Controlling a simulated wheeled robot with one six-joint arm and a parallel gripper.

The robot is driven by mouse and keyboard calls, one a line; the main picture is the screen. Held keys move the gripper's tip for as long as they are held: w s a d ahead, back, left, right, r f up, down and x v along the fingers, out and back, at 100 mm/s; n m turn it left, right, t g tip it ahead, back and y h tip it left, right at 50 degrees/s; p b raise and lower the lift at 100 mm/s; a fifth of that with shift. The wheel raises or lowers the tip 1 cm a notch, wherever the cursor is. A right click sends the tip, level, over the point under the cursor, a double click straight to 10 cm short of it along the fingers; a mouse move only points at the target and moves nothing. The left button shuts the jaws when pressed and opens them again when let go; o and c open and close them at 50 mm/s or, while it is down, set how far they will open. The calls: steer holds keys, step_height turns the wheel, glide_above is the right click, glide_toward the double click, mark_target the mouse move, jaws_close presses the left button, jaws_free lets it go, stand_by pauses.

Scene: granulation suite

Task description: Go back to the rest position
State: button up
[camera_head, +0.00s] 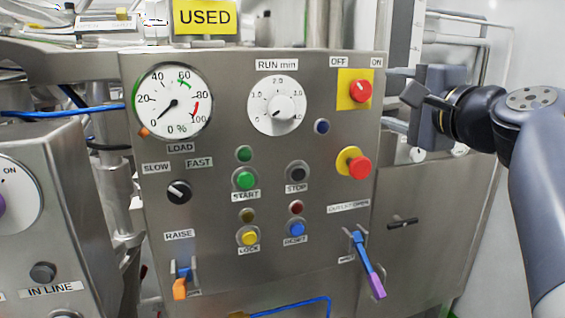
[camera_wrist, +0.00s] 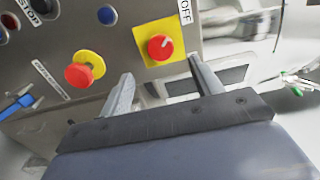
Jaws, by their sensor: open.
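My gripper (camera_head: 393,98) is at the right of the steel control panel (camera_head: 225,200), with its fingers pointing left toward the panel. In the wrist view its two fingers (camera_wrist: 161,70) are spread apart with nothing between them. The red rotary switch (camera_head: 360,91) on a yellow plate, labelled OFF and ON, is just left of the fingers and apart from them. It also shows in the wrist view (camera_wrist: 160,47), beyond the gap between the fingertips. My arm comes in from the right edge of the head view.
A red mushroom button (camera_head: 359,167) sits below the switch. A lever with a purple end (camera_head: 375,283) juts out at the panel's lower right, an orange-tipped lever (camera_head: 180,288) at lower left. A yellow USED sign (camera_head: 205,17) stands on top. A second panel (camera_head: 45,220) is at left.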

mark_target(363, 89)
steer(key=p+x, duration=0.1)
steer(key=x, duration=0.3)
steer(key=p+x, duration=0.1)
steer(key=x, duration=0.3)
steer(key=shift+w+a+r, duration=0.15)
steer(key=shift+w+r, duration=0.05)
steer(key=shift+w, duration=0.1)
steer(key=m+p, duration=0.2)
steer(key=shift+s+r+m, duration=0.1)
steer(key=shift+s+m, duration=0.05)
steer(key=shift+m, duration=0.15)
steer(key=m+p, duration=0.2)
steer(key=m, duration=0.1)
steer(key=shift+p, duration=0.4)
steer(key=m+p, duration=0.4)
steer(key=m, duration=0.1)
steer(key=m+p, duration=0.4)
steer(key=shift+m+p, duration=0.3)
steer(key=shift+m, duration=0.1)
steer(key=m+p, duration=0.2)
steer(key=shift+m, duration=0.4)
steer(key=shift+s+d+f, duration=0.2)
steer(key=shift+d+f, duration=0.05)
steer(key=shift+f, duration=0.05)
steer(key=shift+s, duration=0.25)
